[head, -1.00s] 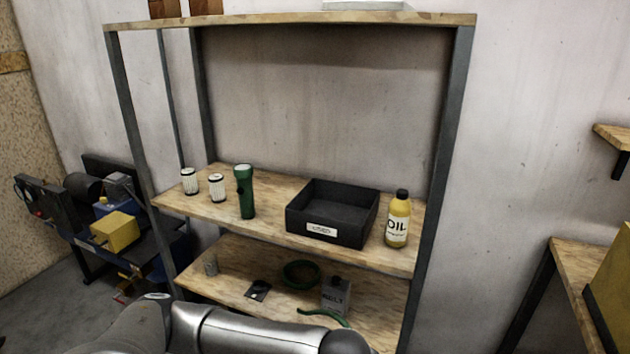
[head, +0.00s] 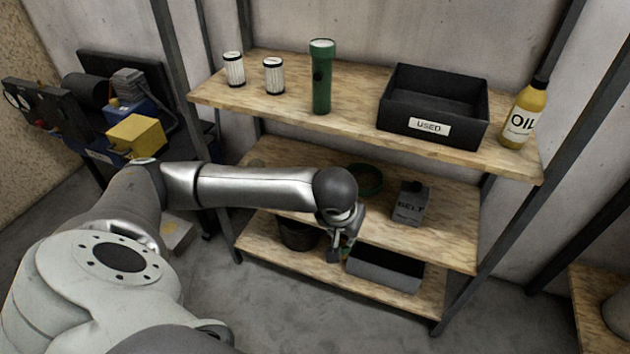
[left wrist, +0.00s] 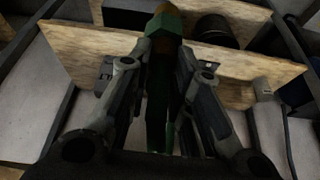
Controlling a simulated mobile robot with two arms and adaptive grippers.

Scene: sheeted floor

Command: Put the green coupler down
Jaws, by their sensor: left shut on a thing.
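The green coupler (left wrist: 167,22), green with a brass-coloured end, is between the fingers of my left gripper (left wrist: 160,75) in the left wrist view. The gripper is shut on it, and the fingers hide part of it. In the head view my left gripper (head: 337,250) hangs from the arm in front of the lower shelves, near the edge of the middle board. Only a small trace of green shows beside the fingers there, so I cannot tell whether the coupler touches a shelf. My right gripper is not in view.
The top board holds two white filters (head: 274,76), a green flashlight (head: 321,80), a black USED bin (head: 435,132) and an oil bottle (head: 522,112). The middle board has a green ring (head: 368,181) and a BELT box (head: 411,204). Below are a dark pot (head: 298,236) and a grey bin (head: 385,270).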

